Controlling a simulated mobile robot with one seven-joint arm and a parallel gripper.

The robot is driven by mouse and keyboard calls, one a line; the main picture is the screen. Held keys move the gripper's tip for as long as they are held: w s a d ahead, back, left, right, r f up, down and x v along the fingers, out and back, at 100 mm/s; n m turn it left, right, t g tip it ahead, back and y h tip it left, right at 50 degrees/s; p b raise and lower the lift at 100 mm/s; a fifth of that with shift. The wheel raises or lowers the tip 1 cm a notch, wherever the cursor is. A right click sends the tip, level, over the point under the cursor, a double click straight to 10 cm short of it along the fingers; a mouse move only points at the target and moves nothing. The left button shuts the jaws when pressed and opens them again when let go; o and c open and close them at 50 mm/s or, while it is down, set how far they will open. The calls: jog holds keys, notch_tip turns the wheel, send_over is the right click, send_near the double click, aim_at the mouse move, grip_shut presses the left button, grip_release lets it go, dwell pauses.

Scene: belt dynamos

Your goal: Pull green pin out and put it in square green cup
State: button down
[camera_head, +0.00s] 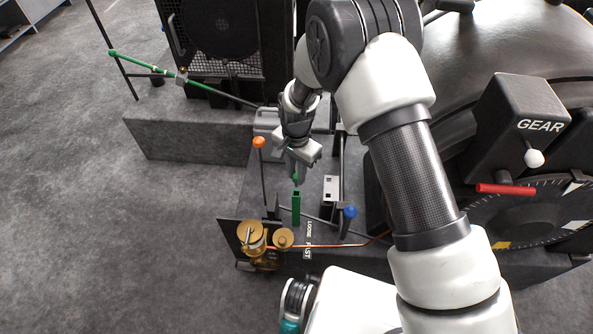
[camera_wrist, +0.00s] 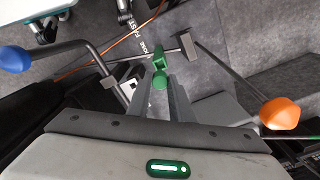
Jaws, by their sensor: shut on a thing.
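My gripper (camera_head: 297,174) points down above the platform, with its fingers close together. It is shut on the green pin, whose round green end (camera_wrist: 159,81) shows between the fingertips in the wrist view. A bit of the pin's green (camera_head: 295,181) also shows below the fingers in the head view. The square green cup (camera_head: 296,209) stands upright directly below. In the wrist view the cup (camera_wrist: 160,61) appears just beyond the pin's end. A small gap seems to separate pin and cup, but the depth is hard to tell. Most of the pin is hidden by the fingers.
An orange-knobbed lever (camera_head: 259,143) stands left of my gripper and a blue-knobbed lever (camera_head: 350,211) to the right. Brass fittings (camera_head: 252,236) and a copper line lie in front. A long green-handled rod (camera_head: 147,65) slants at the back left.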

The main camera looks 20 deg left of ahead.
aim_at(296, 175)
jog(key=shift+f+b, duration=0.8)
jog(key=shift+f, duration=0.7)
jog(key=shift+f+b, duration=1.45)
jog(key=shift+f, duration=0.7)
dwell(0.3)
jog(key=c, duration=1.5)
grip_release()
jog(key=shift+r, duration=0.1)
notch_tip(296, 175, up, 17)
jog(key=p, duration=0.4)
jog(key=shift+r+p, duration=0.2)
jog(key=shift+p, duration=0.15)
